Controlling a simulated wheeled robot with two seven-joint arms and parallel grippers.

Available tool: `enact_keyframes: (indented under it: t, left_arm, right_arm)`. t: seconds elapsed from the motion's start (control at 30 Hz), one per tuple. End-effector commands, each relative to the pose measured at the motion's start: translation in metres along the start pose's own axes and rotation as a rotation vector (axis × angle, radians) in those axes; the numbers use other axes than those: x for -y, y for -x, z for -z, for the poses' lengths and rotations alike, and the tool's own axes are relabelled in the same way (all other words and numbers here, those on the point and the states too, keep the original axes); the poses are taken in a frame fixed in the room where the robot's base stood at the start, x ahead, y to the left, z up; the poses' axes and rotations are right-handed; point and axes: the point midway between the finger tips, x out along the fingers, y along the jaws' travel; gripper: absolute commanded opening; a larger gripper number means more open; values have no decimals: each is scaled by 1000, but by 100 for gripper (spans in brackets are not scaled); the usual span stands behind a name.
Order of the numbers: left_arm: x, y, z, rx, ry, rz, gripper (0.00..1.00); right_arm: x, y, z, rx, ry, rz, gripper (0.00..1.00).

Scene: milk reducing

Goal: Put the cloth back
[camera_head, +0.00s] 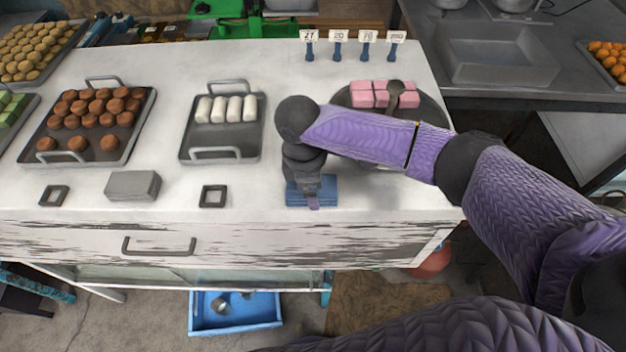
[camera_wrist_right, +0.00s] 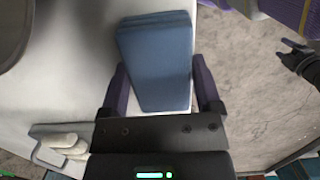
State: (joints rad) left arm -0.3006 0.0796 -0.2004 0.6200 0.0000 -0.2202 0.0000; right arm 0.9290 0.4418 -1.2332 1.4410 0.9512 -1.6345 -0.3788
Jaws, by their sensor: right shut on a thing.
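The blue folded cloth (camera_head: 327,188) lies near the front edge of the white table, in front of the pink-cake plate. My right gripper (camera_head: 312,203) points down over it and hides its middle. In the right wrist view, the cloth (camera_wrist_right: 158,65) sits between the two purple fingers of my right gripper (camera_wrist_right: 163,85), which is shut on it. I cannot tell whether the cloth is clear of the table. A small dark claw-like shape at the right of the wrist view seems to be my left gripper (camera_wrist_right: 296,58); its jaw state is unclear.
A tray of white rolls (camera_head: 188,140) stands left of my right gripper. A dark plate (camera_head: 432,115) holds pink cakes and a spoon, partly behind my forearm. A grey block (camera_head: 133,185) and two small dark square frames lie along the front. Price tags (camera_head: 338,45) stand behind.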

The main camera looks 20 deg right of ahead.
Motion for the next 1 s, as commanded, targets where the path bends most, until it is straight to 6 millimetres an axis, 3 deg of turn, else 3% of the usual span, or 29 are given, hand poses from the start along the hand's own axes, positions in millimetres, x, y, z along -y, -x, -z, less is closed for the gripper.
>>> enact_keyframes:
  t: [0.13,0.17,0.23,0.43,0.57,0.6,0.8,1.0]
  left_arm:
    - [0,-1,0,-1,0,0,59]
    - [0,-1,0,-1,0,0,59]
    - [0,-1,0,-1,0,0,59]
    - [0,-2,1,-2,0,0,59]
    - [0,-21,-2,-1,0,0,59]
    - [0,-13,-1,-1,0,0,59]
    - [0,-11,0,-1,0,1,59]
    - [0,-10,0,-1,0,1,59]
  right_arm:
    - [0,-1,0,0,0,0,35]
    - [0,0,0,0,0,0,88]
    - [0,0,0,0,0,0,100]
    - [0,-1,0,0,0,0,100]
    - [-1,-10,2,-2,1,-3,100]
    - [-1,8,2,-4,1,-3,100]
    - [0,65,-1,-4,1,-3,100]
    - [0,93,-2,-2,0,0,100]
